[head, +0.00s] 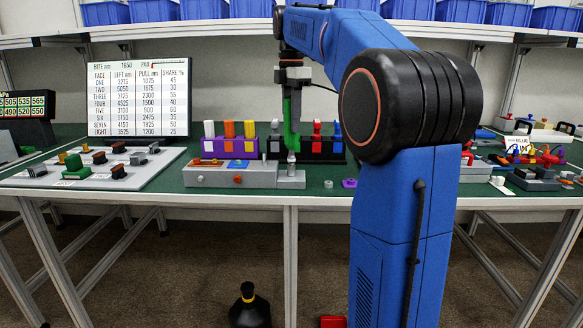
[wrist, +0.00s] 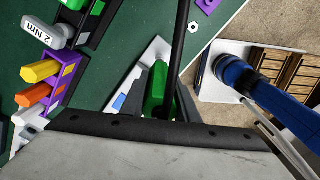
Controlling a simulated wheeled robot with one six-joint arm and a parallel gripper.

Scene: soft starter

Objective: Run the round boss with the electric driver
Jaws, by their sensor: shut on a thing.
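My gripper (head: 292,78) is shut on a green driver (head: 292,115) and holds it about upright. The driver's green body also shows in the wrist view (wrist: 155,88). The driver stands above the right end of a grey block fixture (head: 230,176) on the green bench. A short silver round piece (head: 291,158) shows under the driver, over the block's lower step. I cannot tell whether it is the boss or the driver's own tip, nor whether they touch. The wrist view shows only part of the pale block beside the driver.
A purple rack (head: 213,148) with white, orange and yellow handles stands behind the block. A black rack (head: 325,149) stands behind right. A purple nut (head: 348,183) and a silver nut (head: 328,184) lie to the right. A screen (head: 139,100) and a panel of switches (head: 95,168) are left.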

